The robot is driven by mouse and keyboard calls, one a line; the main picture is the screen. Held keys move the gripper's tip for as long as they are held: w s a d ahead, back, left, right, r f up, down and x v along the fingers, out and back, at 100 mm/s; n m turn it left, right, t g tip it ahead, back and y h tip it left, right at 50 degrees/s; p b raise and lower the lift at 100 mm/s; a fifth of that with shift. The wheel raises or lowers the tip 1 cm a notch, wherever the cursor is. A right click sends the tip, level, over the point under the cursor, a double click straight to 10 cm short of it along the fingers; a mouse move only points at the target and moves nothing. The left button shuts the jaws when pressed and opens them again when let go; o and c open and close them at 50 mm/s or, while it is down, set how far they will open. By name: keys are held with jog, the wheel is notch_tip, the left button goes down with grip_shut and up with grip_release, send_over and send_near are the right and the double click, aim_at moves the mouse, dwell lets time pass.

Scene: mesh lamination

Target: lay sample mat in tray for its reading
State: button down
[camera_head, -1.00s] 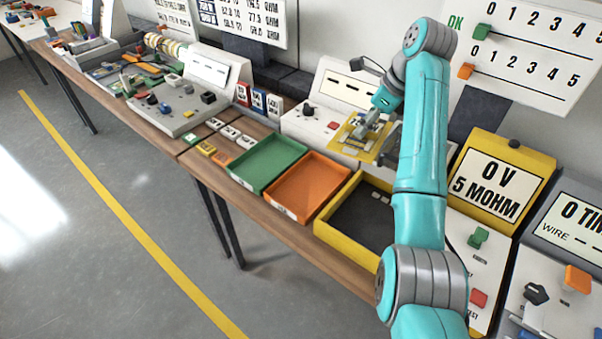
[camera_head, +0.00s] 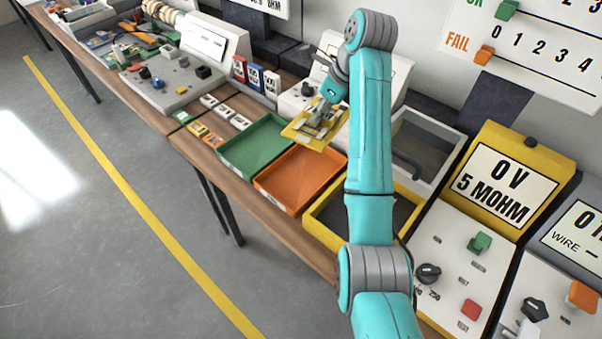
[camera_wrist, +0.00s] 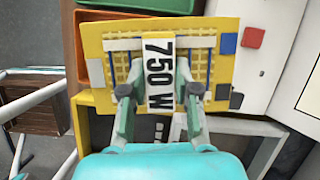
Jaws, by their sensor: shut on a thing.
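The sample mat (camera_head: 297,132) is a flat yellow panel with a grid pattern. In the wrist view the mat (camera_wrist: 95,43) fills the upper middle, with a white "750 W" label across its centre. My gripper (camera_head: 321,113) is shut on the mat and holds it up, roughly level, behind and above the trays. In the wrist view my gripper's fingers (camera_wrist: 160,88) lie on either side of the label. A green tray (camera_head: 222,155), an orange tray (camera_head: 258,184) and a yellow tray with a dark floor (camera_head: 309,222) stand in a row, looking empty where seen. My arm hides part of the yellow tray.
A grey open bin (camera_head: 458,160) stands right of my arm. A yellow meter (camera_head: 500,185) reads "0 V 5 MOHM". A white console (camera_head: 292,98) stands behind the mat. Small cards (camera_head: 198,130) lie left of the green tray.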

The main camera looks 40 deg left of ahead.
aim_at(307, 138)
jog(key=shift+m+t, duration=0.4)
jog(key=shift+m, duration=0.5)
jog(key=s+f, duration=0.1)
jog(key=s, duration=0.1)
jog(key=s+f, duration=0.3)
jog(key=s, duration=0.1)
jog(key=shift+s+a+f, duration=0.15)
jog(key=shift+f, duration=0.05)
jog(key=shift+s+f, duration=0.1)
jog(key=shift+f, duration=4.95)
jog(key=c, duration=0.8)
grip_release()
jog(key=shift+f, duration=0.15)
jog(key=shift+c, duration=0.2)
